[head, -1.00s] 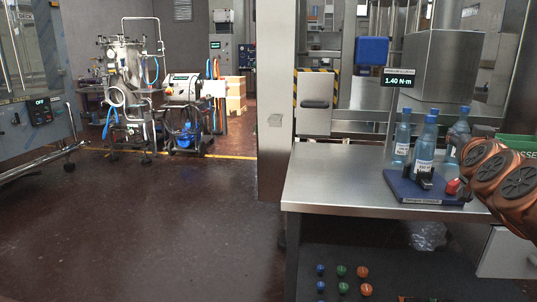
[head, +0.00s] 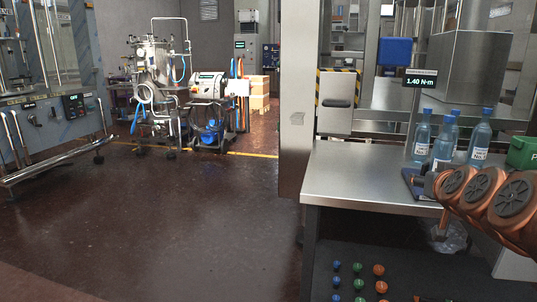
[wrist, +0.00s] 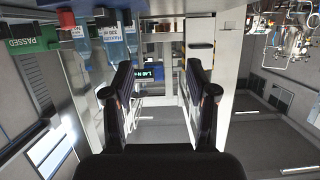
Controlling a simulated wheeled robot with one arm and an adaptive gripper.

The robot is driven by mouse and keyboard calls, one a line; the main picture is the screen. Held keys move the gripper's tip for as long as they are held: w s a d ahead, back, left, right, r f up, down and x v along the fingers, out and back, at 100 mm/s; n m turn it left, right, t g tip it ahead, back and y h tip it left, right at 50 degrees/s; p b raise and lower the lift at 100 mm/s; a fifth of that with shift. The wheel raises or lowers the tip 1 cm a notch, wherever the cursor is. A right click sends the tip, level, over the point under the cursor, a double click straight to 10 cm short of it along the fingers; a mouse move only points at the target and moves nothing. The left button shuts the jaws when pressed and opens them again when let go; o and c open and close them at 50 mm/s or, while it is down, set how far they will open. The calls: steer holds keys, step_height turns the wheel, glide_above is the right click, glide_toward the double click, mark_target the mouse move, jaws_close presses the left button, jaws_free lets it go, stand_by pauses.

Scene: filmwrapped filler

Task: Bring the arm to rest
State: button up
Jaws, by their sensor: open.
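My copper-coloured arm reaches in from the right edge of the head view, in front of the blue stand on the steel bench (head: 350,178). My gripper (wrist: 160,95) shows in the wrist view with its two black fingers spread wide and nothing between them. The wrist picture is upside down. The arm hides most of the blue stand (head: 410,180). In the wrist view, labelled bottles (wrist: 111,38) lie off to the left of the fingers.
A torque display (head: 420,78) reads 1.40 N·m behind the bench. A green bin (head: 522,153) stands at the right, and it shows as "PASSED" in the wrist view (wrist: 20,35). Open floor (head: 190,220) lies left of the bench.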

steer(key=s+a+f+n+g+y, duration=0.2)
steer(key=s+a+f+g+y, duration=0.15)
steer(key=a+f, duration=0.5)
steer(key=s+a+f+n+g+y, duration=0.1)
steer(key=s+a+f+g+y, duration=0.2)
steer(key=a+f, duration=0.6)
steer(key=s+a+f+g+h, duration=0.1)
steer(key=s+a+f+g, duration=0.15)
steer(key=s, duration=0.65)
steer(key=s+a+f+n+g, duration=0.1)
steer(key=s+a+f+g, duration=0.2)
steer(key=s, duration=0.6)
steer(key=s+a+f+g+h, duration=0.15)
steer(key=s+g, duration=0.25)
steer(key=s, duration=0.5)
steer(key=s+p+v, duration=0.2)
steer(key=p+v, duration=1)
steer(key=s+d+r+p+v, duration=0.1)
steer(key=s+p+v, duration=0.2)
steer(key=p+v, duration=0.9)
steer(key=shift+d+r+t+y+p, duration=0.3)
steer(key=shift+d+r+t+p, duration=0.15)
steer(key=shift+r, duration=0.15)
